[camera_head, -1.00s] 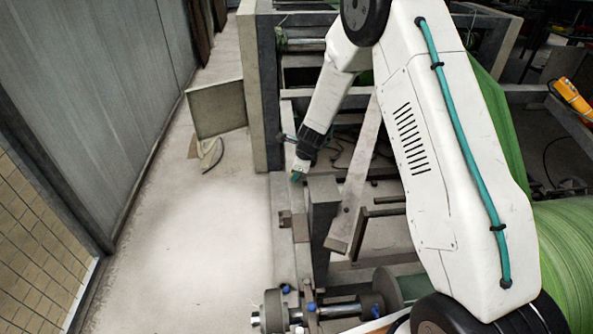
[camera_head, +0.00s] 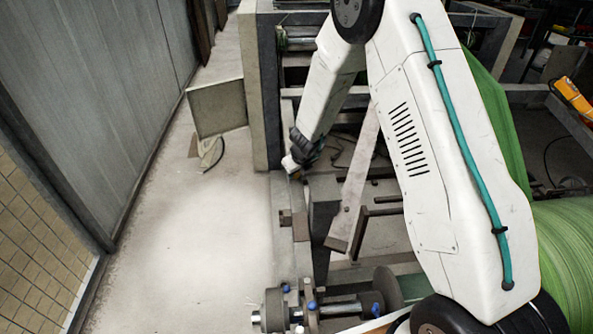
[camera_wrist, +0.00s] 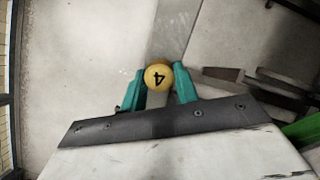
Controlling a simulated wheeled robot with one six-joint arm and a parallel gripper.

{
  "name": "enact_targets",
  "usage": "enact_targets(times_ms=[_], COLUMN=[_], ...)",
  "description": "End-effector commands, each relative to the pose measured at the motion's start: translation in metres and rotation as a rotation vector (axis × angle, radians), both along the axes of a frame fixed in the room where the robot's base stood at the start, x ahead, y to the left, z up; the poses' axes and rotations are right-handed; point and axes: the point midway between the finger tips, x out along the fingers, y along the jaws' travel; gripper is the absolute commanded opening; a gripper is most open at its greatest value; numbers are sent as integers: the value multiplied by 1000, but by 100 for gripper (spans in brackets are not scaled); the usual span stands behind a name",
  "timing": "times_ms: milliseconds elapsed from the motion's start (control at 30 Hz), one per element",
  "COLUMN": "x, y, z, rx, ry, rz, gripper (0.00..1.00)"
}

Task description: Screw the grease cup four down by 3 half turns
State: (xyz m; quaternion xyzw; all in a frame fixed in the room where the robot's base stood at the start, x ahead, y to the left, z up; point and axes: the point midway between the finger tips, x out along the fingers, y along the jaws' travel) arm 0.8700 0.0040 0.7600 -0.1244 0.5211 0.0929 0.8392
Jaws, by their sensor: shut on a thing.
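Grease cup four (camera_wrist: 158,75) is a round yellow cap with a black "4" on its top, seen from above in the wrist view. The "4" appears turned well away from upright. My gripper (camera_wrist: 159,70) has its two teal fingers on either side of the cup, shut on it. The cup's lower part and its seat are hidden. In the head view my gripper (camera_head: 292,165) is at the grey frame beam left of centre. The cup cannot be made out there.
A grey machine frame (camera_head: 260,100) rises behind my gripper. A shaft with blue knobs (camera_head: 311,305) lies at the bottom. A large green roll (camera_head: 565,250) is at the right. The pale floor (camera_head: 205,240) on the left is clear up to the wall.

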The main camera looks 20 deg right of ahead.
Motion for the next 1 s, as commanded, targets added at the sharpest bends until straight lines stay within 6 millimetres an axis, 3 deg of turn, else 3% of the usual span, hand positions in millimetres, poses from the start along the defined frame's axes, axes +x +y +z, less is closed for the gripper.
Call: enact_targets(times_ms=[433,1000], x=[1,1], y=[3,5], z=[1,1], rx=[53,181], ry=[-7,-33], rz=[-226,-757], gripper=[7,7])
